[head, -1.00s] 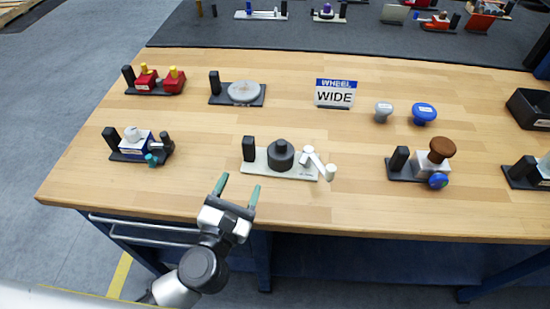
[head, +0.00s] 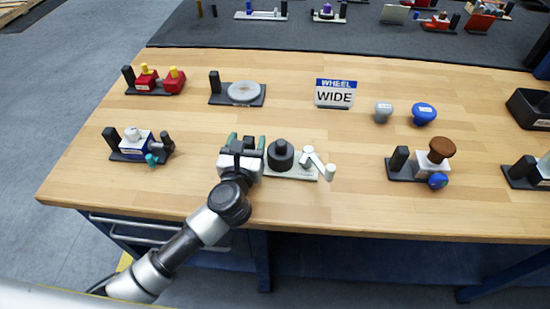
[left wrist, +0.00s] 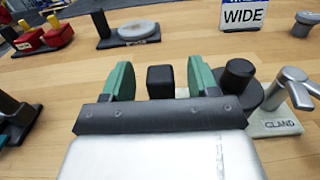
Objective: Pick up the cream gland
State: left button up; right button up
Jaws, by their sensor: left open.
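The cream gland (head: 300,173) is a pale plate on the front middle of the bench, with a dark round body and a white bent lever. In the left wrist view its plate, labelled GLAND (left wrist: 278,126), is at the right. A black post (left wrist: 160,80) at its left end shows between my fingers. My left gripper (head: 247,139) is open at that end, its green fingers on either side of the post; the wrist view also shows it (left wrist: 160,72). I cannot tell whether the fingers touch the post. In the head view the gripper hides the post and the plate's left end.
A WIDE sign (head: 335,94) and two loose knobs stand farther back. Bare wood lies in front of the gland.

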pick_arm(q)
jog(key=w, duration=0.2)
jog(key=shift+w+f, duration=0.15)
jog(key=shift+w, duration=0.25)
jog(key=shift+s, duration=0.1)
jog(key=shift+c, duration=0.9)
grip_shut()
